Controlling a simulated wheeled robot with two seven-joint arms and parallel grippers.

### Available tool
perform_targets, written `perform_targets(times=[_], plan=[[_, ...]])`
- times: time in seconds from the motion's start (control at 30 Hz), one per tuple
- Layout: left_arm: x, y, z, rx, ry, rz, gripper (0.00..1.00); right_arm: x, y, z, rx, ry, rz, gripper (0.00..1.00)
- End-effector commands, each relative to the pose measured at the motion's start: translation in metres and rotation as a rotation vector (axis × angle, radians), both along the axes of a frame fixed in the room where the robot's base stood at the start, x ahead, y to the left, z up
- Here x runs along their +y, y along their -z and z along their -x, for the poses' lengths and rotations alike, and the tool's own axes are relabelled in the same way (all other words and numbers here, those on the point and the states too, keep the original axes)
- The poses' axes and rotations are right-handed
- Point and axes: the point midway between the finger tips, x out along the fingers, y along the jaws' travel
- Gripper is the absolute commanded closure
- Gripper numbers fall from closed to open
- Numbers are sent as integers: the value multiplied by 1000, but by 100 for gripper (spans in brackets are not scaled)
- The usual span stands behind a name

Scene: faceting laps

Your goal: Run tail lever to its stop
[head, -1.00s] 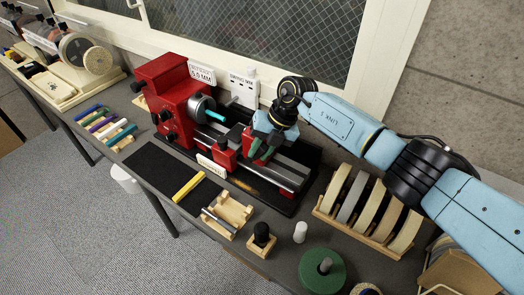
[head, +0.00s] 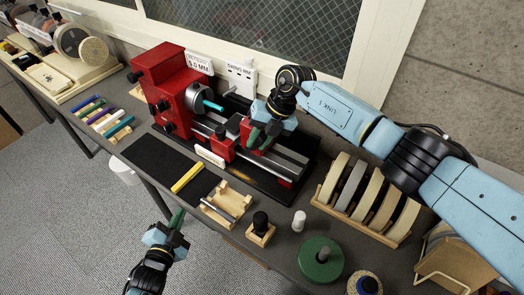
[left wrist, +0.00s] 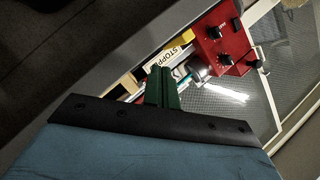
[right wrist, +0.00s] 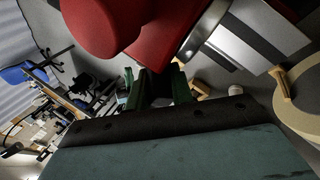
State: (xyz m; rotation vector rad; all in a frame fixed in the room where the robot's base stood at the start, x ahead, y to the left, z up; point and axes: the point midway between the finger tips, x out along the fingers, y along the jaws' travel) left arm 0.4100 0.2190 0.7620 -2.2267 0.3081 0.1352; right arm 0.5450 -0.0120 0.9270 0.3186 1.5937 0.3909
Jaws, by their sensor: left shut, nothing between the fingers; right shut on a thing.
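The red and black lathe (head: 168,82) stands against the wall, with its grey chuck (head: 196,97) holding a cyan rod (head: 213,105). My right gripper (head: 258,138) is at the red tailstock (head: 247,150), shut on the tail lever. The lever is mostly hidden by the fingers and cannot be made out clearly. In the right wrist view the green fingers (right wrist: 160,88) are just below the red tailstock body (right wrist: 168,45). My left gripper (head: 177,220) is shut and empty, in front of the bench's edge. Its closed fingers also show in the left wrist view (left wrist: 162,88).
A yellow stick (head: 186,178) lies on a black mat (head: 150,160). A wooden cradle (head: 226,205), a black knob on a block (head: 260,225), a white cylinder (head: 299,221) and a green disc (head: 320,259) stand along the front. A wooden disc rack (head: 385,230) is at right.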

Motion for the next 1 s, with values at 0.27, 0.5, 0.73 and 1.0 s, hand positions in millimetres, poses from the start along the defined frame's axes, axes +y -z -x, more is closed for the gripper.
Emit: perform_targets(times=[0.27,0.5,0.73,1.0], plan=[[-110,-95,-8,-326,289,-414,100,0,0,0,-1,0,1,100],[-177,-131,9,-489,418,-721,100,0,0,0,0,0,1,100],[-205,-148,18,-569,454,-880,100,0,0,0,0,0,1,100],[-221,-151,0,-584,459,-907,100,0,0,0,0,0,1,100]])
